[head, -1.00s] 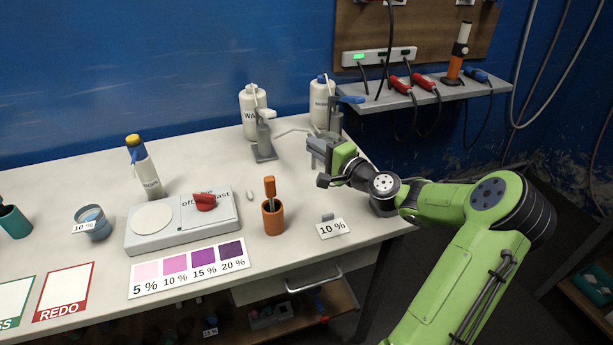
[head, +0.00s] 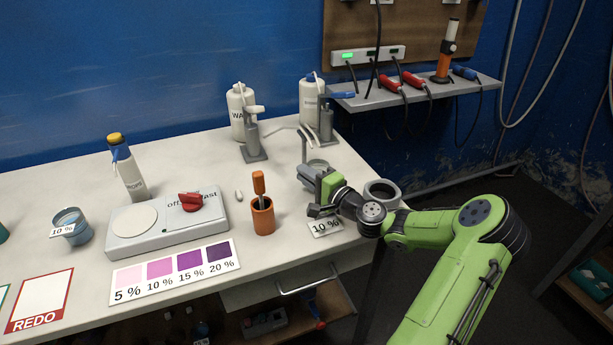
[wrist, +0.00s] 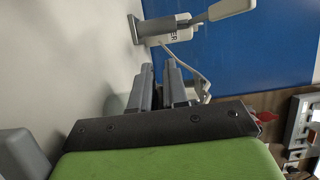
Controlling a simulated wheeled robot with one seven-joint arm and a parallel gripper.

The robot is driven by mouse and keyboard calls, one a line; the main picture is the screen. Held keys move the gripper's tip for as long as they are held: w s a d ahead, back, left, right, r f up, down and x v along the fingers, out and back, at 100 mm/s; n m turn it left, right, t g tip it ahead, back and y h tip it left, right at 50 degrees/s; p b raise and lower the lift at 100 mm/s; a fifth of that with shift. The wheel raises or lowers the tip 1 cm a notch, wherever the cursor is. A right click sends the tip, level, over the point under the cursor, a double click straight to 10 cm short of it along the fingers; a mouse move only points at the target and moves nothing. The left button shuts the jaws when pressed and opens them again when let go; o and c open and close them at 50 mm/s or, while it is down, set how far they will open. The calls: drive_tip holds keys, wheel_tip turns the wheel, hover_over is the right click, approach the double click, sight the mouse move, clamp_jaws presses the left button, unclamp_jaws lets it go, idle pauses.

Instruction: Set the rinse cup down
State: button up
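My gripper (head: 306,178) is low over the right part of the white bench, just behind the "10 %" card (head: 326,227). A small grey round cup-like thing (head: 318,165) shows just behind the fingers in the head view; it may be the rinse cup. Its lower part is hidden by my gripper, and I cannot tell whether the fingers touch it. In the wrist view the two grey fingers (wrist: 160,85) run side by side with a narrow gap, and no cup shows clearly between them.
A grey ring-shaped holder (head: 382,192) is by the bench's right edge, near my wrist. Dispenser bottles (head: 242,112) with spouts stand behind. An orange pot (head: 263,216) with a handled tool is to the left, beside the hotplate (head: 165,228). A labelled blue cup (head: 70,225) stands far left.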

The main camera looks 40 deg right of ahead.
drive_tip(key=o, duration=0.3)
drive_tip(key=shift+r, duration=0.2)
drive_tip(key=s, duration=0.4)
drive_tip(key=s+p, duration=0.1)
drive_tip(key=s, duration=0.3)
drive_tip(key=s+d+p, duration=0.1)
drive_tip(key=s, duration=0.3)
